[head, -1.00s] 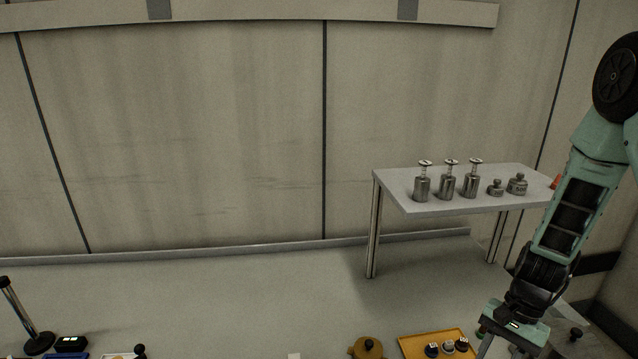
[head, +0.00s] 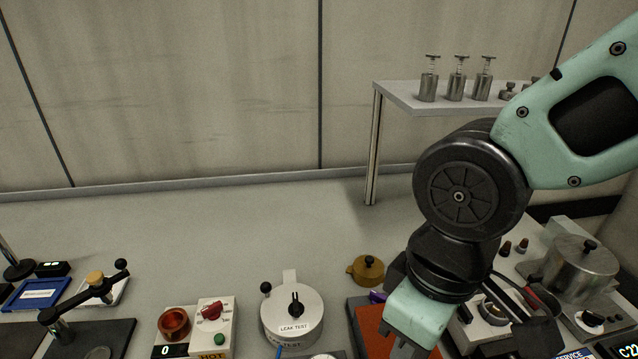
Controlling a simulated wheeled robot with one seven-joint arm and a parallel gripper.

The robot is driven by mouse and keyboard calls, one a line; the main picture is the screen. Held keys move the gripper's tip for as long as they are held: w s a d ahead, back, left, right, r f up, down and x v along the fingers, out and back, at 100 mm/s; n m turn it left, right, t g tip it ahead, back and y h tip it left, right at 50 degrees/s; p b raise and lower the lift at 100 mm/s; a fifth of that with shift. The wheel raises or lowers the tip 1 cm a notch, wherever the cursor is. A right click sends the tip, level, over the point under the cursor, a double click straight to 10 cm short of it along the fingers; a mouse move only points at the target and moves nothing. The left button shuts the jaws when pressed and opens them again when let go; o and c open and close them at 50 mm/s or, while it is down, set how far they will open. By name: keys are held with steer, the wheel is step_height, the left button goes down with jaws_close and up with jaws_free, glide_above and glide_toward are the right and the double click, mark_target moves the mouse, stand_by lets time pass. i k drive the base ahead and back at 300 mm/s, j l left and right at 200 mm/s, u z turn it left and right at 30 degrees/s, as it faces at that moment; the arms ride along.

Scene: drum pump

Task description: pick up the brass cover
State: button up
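The brass cover (head: 367,270) is a low round brass-coloured piece with a dark knob on top. It sits on the bench near the centre right of the head view, with nothing on it. My gripper (head: 408,348) is at the bottom edge of the view, to the right of the cover and nearer to me, apart from it. Its fingertips run out of the picture, so I cannot see whether it is open or shut.
An orange-red pad (head: 373,322) lies in front of the cover, partly behind my gripper. A round leak test unit (head: 292,308) stands to its left. A metal pot (head: 578,268) stands far right. A raised shelf (head: 405,98) holds weights. The bench behind the cover is clear.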

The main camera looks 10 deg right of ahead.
mark_target(367, 270)
steer(key=j+u, duration=0.25)
steer(key=i+j+u, duration=0.1)
steer(key=u, duration=0.25)
steer(key=i+j+u, duration=0.1)
steer(key=j+u, duration=0.25)
steer(key=l, duration=0.1)
